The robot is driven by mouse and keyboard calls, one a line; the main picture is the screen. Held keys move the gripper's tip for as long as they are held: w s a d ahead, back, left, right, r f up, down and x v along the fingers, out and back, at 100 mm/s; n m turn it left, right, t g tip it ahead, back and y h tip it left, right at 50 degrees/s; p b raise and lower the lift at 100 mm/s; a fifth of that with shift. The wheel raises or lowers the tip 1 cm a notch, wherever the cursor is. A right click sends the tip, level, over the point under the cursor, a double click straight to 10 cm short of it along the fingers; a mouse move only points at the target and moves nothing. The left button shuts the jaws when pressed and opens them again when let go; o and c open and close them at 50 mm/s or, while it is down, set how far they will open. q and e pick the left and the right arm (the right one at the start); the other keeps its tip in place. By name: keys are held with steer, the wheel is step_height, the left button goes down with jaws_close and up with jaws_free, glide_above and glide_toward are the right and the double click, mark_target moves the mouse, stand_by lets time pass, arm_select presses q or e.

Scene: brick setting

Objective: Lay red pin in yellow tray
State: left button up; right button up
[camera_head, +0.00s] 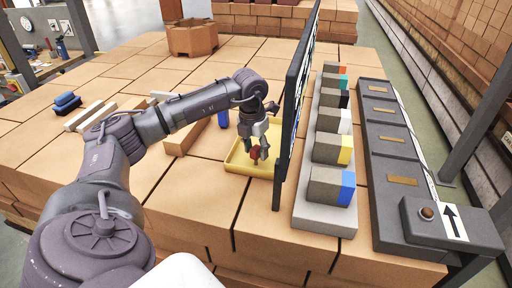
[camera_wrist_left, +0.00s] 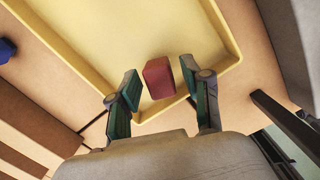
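The yellow tray (camera_head: 238,166) lies on the brown brick-like surface, left of the upright dark panel. In the left wrist view its pale yellow floor (camera_wrist_left: 140,30) and raised rim fill the upper middle. The red pin (camera_wrist_left: 158,78) shows as a short red block near a tray corner, between my left fingers. It also shows in the head view (camera_head: 254,154), partly covered by the fingers. My left gripper (camera_wrist_left: 163,85) is pointed down over the tray, its fingers apart with a gap on both sides of the pin. Whether the pin rests on the tray floor is hard to tell.
A tall dark panel (camera_head: 294,90) stands close to the tray's right. Beyond it are a grey rack (camera_head: 325,218) of blocks with coloured ends and a dark console (camera_head: 390,140). An open brown box (camera_head: 192,38) is farther back.

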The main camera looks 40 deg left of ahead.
mark_target(253, 150)
arm_select(q)
steer(key=shift+r, duration=0.6)
step_height(253, 150, up, 11)
steer(key=s+b, duration=0.1)
steer(key=b, duration=0.2)
steer(key=shift+s, duration=0.25)
